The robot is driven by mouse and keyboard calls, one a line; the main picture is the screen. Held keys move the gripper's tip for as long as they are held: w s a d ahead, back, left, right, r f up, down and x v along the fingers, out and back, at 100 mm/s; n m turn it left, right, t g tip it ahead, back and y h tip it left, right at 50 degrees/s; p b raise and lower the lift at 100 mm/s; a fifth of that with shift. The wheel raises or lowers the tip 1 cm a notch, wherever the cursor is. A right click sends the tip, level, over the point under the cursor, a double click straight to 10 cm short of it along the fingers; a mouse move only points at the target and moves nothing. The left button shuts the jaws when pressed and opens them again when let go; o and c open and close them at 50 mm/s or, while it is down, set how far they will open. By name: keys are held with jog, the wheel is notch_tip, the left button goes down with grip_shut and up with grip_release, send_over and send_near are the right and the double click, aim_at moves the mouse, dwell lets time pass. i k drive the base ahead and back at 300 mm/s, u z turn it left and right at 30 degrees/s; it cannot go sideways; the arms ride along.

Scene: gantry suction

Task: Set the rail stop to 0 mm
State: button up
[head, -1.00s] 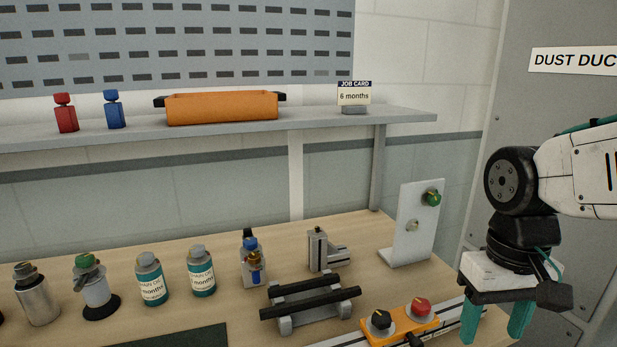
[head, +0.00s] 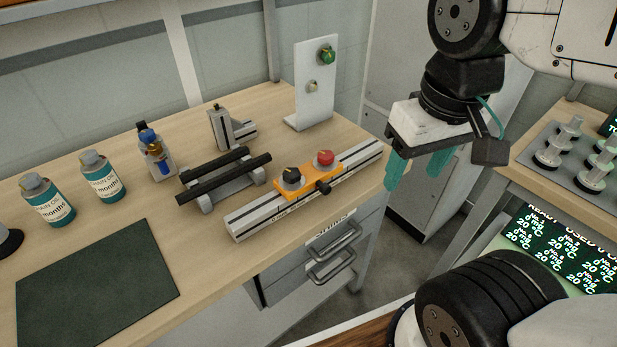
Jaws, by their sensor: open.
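The rail (head: 250,222) is a light grey bar with a dark slot, lying along the front edge of the wooden bench in the head view. An orange carriage (head: 309,183) sits on the rail right of its middle, with a black knob (head: 291,177) and a red knob (head: 325,159) on top. A small black clamp knob (head: 323,187) sticks out at the carriage's front. Scale marks run along the rail's front but are too small to read. My gripper (head: 421,172) hangs with teal fingers apart, empty, right of the rail's right end and clear of it.
A black-barred cradle (head: 226,181) and a grey bracket (head: 226,130) stand behind the rail. A white upright panel (head: 314,85) with a green knob is at the back right. Labelled bottles (head: 103,176) and a dark mat (head: 95,285) lie left. Drawers (head: 320,245) are below.

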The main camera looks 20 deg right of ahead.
aim_at(314, 172)
jog(key=z, duration=0.05)
jog(key=k, duration=1.1)
jog(key=u, duration=0.05)
